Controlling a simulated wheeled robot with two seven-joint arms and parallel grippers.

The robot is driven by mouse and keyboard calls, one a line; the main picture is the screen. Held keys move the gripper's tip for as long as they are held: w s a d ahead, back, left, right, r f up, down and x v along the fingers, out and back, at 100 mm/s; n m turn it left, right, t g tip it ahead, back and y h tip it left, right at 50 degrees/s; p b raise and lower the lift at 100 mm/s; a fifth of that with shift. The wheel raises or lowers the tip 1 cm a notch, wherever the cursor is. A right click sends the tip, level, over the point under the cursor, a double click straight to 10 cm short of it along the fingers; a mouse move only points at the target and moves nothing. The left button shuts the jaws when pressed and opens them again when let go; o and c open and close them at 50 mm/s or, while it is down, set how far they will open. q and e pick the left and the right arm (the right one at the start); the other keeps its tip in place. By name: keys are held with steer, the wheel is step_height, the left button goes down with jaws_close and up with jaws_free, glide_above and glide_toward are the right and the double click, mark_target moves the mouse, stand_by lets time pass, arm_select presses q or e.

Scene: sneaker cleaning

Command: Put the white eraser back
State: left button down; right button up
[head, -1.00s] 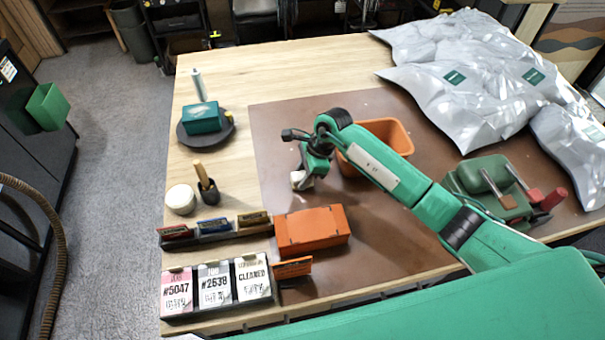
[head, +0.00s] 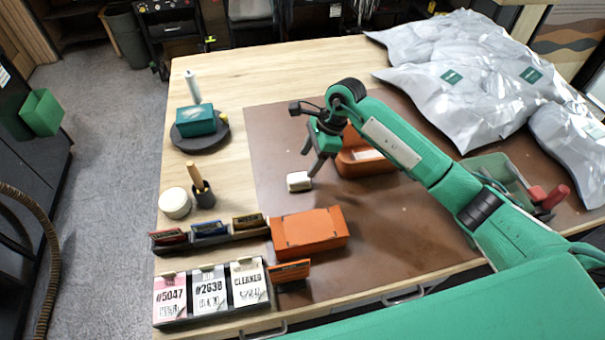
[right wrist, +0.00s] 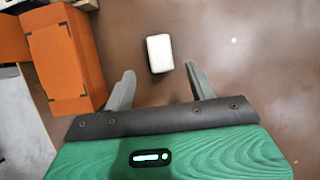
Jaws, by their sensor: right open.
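The white eraser (head: 299,182), a small white block, lies flat on the brown mat (head: 375,225), left of the orange bin (head: 372,168). My right gripper (head: 312,162) is above and just right of it in the head view, fingers apart and empty. In the right wrist view the eraser (right wrist: 159,53) lies on the mat beyond the open fingertips (right wrist: 159,77), roughly centred between them and touching neither. My left gripper is not in view.
An orange box (head: 309,232) sits in front of the eraser and also shows in the right wrist view (right wrist: 66,58). A green caddy (head: 497,168) and grey bags (head: 455,75) are at the right. A cup (head: 203,195) and card holders (head: 208,238) stand left.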

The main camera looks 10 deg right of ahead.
steer(key=shift+b+v, duration=0.4)
steer(key=shift+v, duration=1.75)
